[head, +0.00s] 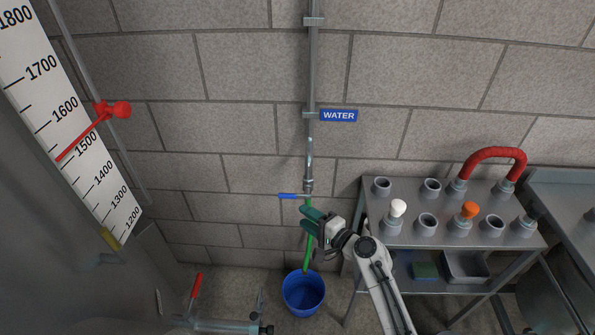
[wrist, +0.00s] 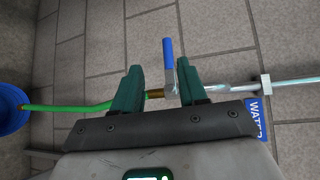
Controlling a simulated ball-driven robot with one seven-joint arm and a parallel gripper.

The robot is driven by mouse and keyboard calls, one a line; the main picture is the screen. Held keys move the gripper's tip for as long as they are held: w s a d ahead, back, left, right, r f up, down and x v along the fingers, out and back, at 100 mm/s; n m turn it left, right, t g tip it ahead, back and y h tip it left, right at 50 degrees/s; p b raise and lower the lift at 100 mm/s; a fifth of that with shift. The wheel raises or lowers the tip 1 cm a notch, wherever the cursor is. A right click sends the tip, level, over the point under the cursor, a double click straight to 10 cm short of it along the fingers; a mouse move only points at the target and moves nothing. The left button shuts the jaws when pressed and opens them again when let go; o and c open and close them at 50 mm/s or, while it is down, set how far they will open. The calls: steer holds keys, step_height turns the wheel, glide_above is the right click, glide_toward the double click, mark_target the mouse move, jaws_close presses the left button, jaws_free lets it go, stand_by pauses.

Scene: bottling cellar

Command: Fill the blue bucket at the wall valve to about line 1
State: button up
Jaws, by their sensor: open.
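The wall valve's blue lever (head: 288,196) points left, crosswise to the upright pipe (head: 309,150). The hose runs from the valve down into the blue bucket (head: 303,293), which stands upright on the floor. I cannot make out lines or a water level inside it.
A blue WATER sign (head: 338,115) is beside the pipe. A grey rack table (head: 400,238) with several sockets and a red hose (head: 494,155) stands right of my arm. A steel tank with a white scale (head: 85,150) is at the left. Floor left of the bucket holds pipework (head: 220,325).

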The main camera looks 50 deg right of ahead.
mark_target(286, 194)
steer(key=shift+m+h, duration=0.3)
steer(key=shift+m, duration=0.1)
steer(key=w+d, duration=0.1)
steer(key=w, duration=0.2)
steer(key=w+d, duration=0.1)
steer(key=w, duration=0.3)
steer(key=w+f, duration=0.1)
steer(key=w, duration=0.3)
steer(key=shift+d, duration=0.4)
steer(key=shift+s, duration=0.1)
steer(key=shift+c, duration=0.3)
jaws_close()
